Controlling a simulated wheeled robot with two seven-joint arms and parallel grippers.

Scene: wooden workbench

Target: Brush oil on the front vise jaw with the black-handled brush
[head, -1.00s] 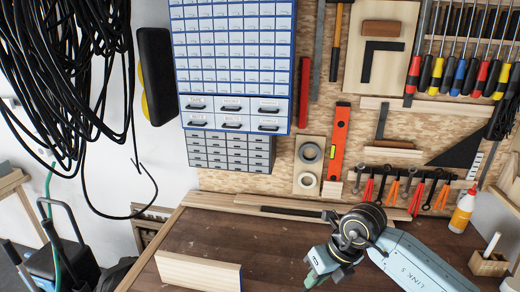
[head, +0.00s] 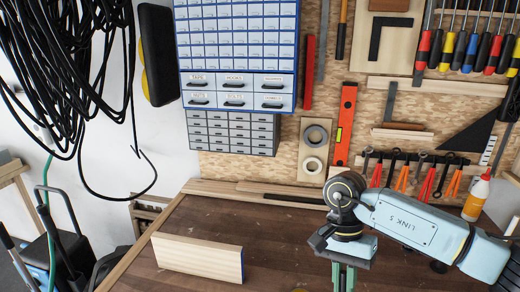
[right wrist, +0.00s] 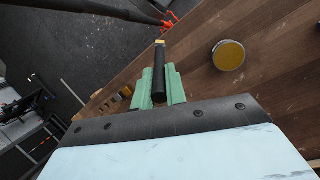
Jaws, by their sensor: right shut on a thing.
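My right gripper (right wrist: 159,88) is shut on the black-handled brush (right wrist: 159,72) in the right wrist view. The black handle lies between the green fingers, and a small yellowish end shows at its far tip. In the head view the green fingers of my right gripper (head: 343,277) hang at the bottom edge, and the brush cannot be made out there. A round tin (right wrist: 229,55) with a yellow-brown top stands on the bench, apart from the brush. I cannot make out the front vise jaw in either view. My left gripper is not in view.
A pale wooden board (head: 197,258) stands on edge on the dark brown bench top (head: 250,222). A white bottle with an orange base (head: 475,198) stands at the right. Drawer cabinets and tools hang on the back panel. Black cables (head: 70,80) hang at the left.

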